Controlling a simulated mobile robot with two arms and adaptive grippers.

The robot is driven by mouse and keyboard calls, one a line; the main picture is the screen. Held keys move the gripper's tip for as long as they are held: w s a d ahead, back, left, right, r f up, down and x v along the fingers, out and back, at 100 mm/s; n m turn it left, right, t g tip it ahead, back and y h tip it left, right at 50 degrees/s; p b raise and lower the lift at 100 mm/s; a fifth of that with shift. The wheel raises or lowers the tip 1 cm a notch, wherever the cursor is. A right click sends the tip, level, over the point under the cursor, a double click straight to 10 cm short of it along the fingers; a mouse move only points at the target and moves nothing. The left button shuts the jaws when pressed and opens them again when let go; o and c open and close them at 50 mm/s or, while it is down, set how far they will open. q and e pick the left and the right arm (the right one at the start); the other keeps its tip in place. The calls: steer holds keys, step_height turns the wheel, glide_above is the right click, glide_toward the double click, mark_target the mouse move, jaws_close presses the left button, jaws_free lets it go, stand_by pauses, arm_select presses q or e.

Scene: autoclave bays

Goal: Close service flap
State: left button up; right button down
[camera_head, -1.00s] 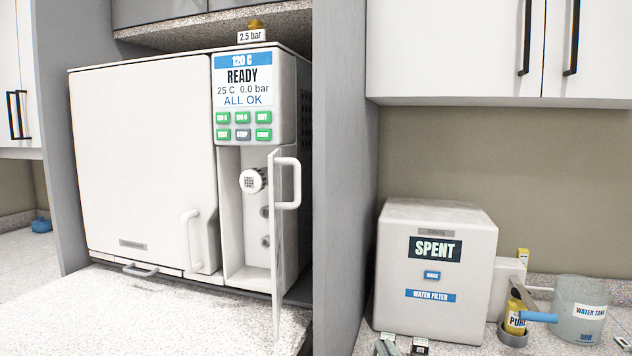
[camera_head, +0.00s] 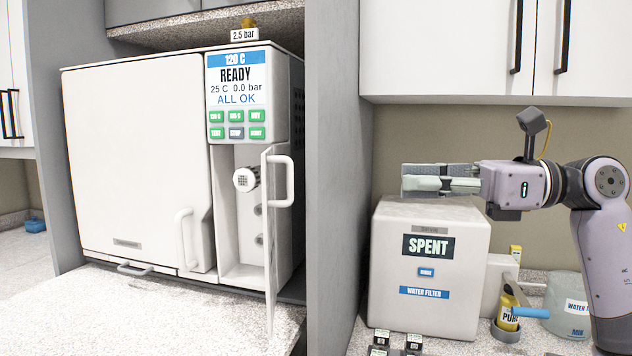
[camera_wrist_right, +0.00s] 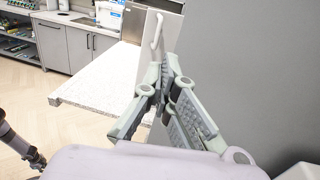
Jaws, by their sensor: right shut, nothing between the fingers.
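The service flap (camera_head: 269,235) is a narrow white door on the right side of the autoclave (camera_head: 140,165). It stands open, swung outward, with a white handle (camera_head: 290,181) near its top. The compartment (camera_head: 238,235) behind it shows a round white filter knob (camera_head: 245,179) and dark ports. My right gripper (camera_head: 405,180) is shut and empty, above the SPENT box and to the right of the grey partition, apart from the flap. In the right wrist view, a white upright panel with a handle (camera_wrist_right: 157,30) shows beyond my right gripper's fingers (camera_wrist_right: 165,80). My left gripper is out of view.
A grey partition (camera_head: 332,180) stands between the flap and my right arm. Below the gripper sits the white SPENT water filter box (camera_head: 425,270). A yellow bottle (camera_head: 508,310) and a water tank (camera_head: 567,305) stand beside it. The speckled counter (camera_head: 130,310) before the autoclave is clear.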

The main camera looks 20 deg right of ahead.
mark_target(316, 182)
steer(key=p+x, duration=0.5)
steer(key=x, duration=0.9)
steer(key=shift+f, duration=0.1)
steer(key=shift+d, duration=0.1)
